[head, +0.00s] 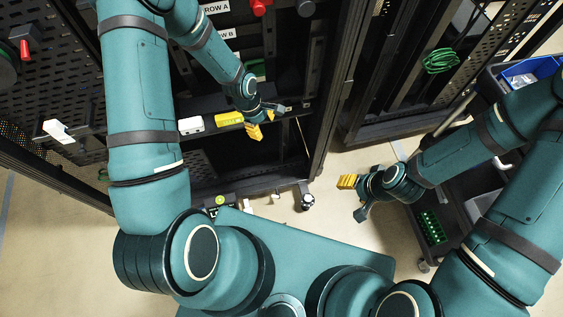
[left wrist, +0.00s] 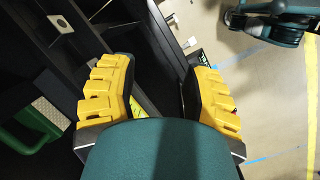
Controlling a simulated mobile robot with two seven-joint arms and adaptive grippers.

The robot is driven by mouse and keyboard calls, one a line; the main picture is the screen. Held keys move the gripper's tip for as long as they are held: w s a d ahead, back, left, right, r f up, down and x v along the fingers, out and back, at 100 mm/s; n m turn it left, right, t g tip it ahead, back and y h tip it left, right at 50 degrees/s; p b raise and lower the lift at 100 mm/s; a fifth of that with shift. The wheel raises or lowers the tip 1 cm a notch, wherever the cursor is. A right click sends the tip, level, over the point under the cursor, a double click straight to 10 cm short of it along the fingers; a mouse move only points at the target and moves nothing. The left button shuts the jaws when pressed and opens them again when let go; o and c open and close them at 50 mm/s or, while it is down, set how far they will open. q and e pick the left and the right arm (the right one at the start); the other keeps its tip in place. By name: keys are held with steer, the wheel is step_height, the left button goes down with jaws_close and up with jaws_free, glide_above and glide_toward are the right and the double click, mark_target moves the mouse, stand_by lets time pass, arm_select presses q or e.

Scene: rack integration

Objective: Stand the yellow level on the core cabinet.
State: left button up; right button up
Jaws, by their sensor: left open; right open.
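The yellow level (head: 229,119) lies on a dark shelf ledge in the open rack at the upper middle of the head view. My left gripper (head: 266,118) is open and empty just right of the level, over the same ledge. In the left wrist view its yellow-padded fingers (left wrist: 157,95) are spread wide. A small yellow strip (left wrist: 137,106), perhaps the level, shows beside the left finger. My right gripper (head: 352,197) is open and empty over the floor, left of the cart. I cannot tell which rack is the core cabinet; no label naming it is readable.
A white box (head: 191,125) sits left of the level on the ledge. Rack posts (head: 326,110) stand right of my left gripper. A dark cart (head: 455,222) with a blue bin (head: 530,70) is at right. The floor (head: 345,235) between is mostly clear.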

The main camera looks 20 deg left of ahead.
arm_select(q)
steer(key=s+d+m+t+h, duration=0.1)
steer(key=s+d+m, duration=1)
steer(key=m, duration=0.3)
steer(key=shift+s+r, duration=0.45)
steer(key=shift+s, duration=0.3)
